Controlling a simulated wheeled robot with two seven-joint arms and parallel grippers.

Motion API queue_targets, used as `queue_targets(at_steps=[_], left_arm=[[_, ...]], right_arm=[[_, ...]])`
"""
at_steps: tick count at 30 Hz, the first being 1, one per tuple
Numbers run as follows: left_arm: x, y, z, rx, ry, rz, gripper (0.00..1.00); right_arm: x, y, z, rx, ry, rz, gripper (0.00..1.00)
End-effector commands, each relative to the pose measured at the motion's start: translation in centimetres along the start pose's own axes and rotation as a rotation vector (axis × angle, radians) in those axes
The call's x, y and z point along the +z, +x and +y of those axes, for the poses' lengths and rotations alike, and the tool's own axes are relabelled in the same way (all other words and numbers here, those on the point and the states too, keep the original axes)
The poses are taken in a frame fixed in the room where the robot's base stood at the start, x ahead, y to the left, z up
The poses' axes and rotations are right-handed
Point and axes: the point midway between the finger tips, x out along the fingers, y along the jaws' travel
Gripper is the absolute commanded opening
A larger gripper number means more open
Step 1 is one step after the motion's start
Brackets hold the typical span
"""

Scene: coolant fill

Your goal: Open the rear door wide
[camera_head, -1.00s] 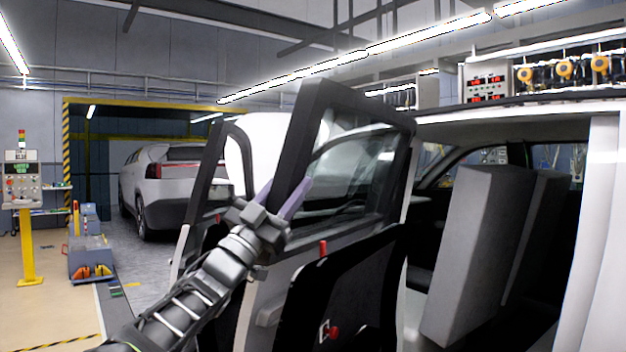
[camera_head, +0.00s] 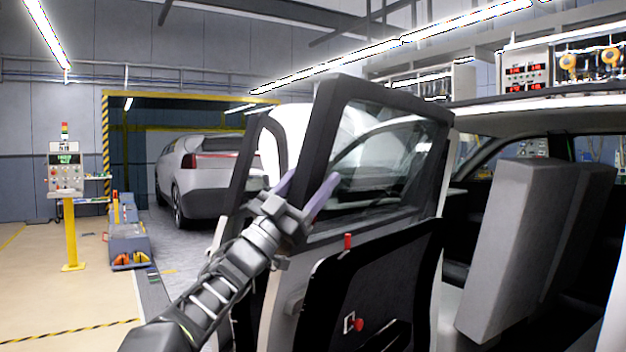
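The rear door (camera_head: 375,285) of the near car stands partly open, with a black window frame, clear glass and a dark inner panel. My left gripper (camera_head: 306,189) is at the free edge of the door's window frame. Its two purple fingers are spread, one on each side of the frame post (camera_head: 333,125). I cannot tell whether either finger touches the post. My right gripper is not in view.
A grey seat (camera_head: 512,250) shows in the car's opening at right. Another open door part (camera_head: 245,165) stands behind my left gripper. A control pedestal (camera_head: 68,230) and a grey cart (camera_head: 128,240) stand at left. The floor at lower left is clear.

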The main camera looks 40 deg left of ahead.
Motion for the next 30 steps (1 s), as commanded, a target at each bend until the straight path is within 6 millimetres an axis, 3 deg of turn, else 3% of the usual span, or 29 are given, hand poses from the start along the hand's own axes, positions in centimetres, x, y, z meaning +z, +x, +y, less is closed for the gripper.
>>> queue_targets(at_steps=[8, 21, 30], left_arm=[[0.1, -0.4, 0.0, -0.001, 0.001, -0.001, 0.59], [0.2, -6.7, 0.0, -0.001, 0.000, -0.002, 0.59], [0.0, -7.8, 0.0, 0.000, 0.000, 0.000, 0.59]], right_arm=[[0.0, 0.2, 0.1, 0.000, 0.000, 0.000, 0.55], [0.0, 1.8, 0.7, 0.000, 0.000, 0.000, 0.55], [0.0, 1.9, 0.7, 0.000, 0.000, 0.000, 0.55]])
